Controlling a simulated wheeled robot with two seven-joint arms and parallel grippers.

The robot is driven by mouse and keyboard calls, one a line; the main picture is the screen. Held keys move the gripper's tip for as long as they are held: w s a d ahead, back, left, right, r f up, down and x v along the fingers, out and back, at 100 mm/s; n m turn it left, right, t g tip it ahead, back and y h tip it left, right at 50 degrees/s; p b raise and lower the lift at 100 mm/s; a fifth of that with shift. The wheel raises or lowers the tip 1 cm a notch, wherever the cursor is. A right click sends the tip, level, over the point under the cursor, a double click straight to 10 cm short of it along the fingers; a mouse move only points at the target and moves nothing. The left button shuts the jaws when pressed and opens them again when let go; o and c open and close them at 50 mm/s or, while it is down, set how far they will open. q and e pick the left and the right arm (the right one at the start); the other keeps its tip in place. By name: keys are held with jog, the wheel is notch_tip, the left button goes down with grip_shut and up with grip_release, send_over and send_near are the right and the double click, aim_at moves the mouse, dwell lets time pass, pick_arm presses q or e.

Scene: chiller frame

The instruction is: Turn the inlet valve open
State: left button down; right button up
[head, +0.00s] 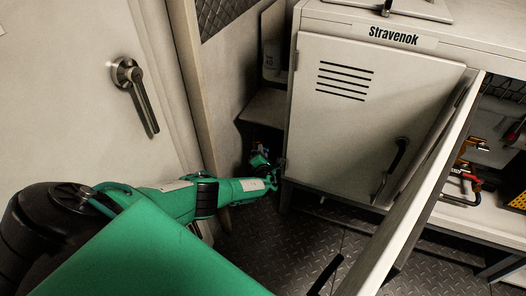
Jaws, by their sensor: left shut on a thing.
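My left arm reaches in from the lower left to the dark gap beside the left edge of the Stravenok cabinet (345,120). My left gripper (266,168) is small and dark there, at the low end of the gap. It is shut on a small part that looks to be the inlet valve. The valve is mostly hidden by the gripper and shadow, so its handle angle cannot be told. My right gripper is not in view.
A white door with a lever handle (140,95) stands at the left. An open panel (412,205) juts toward me at the right. Behind it, a shelf (468,217) holds red and yellow tools. The tread-plate floor (290,250) is partly clear.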

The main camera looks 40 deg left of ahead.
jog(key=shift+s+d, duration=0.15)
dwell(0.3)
pick_arm(q)
jog(key=c, duration=1.4)
grip_release()
jog(key=shift+c, duration=0.2)
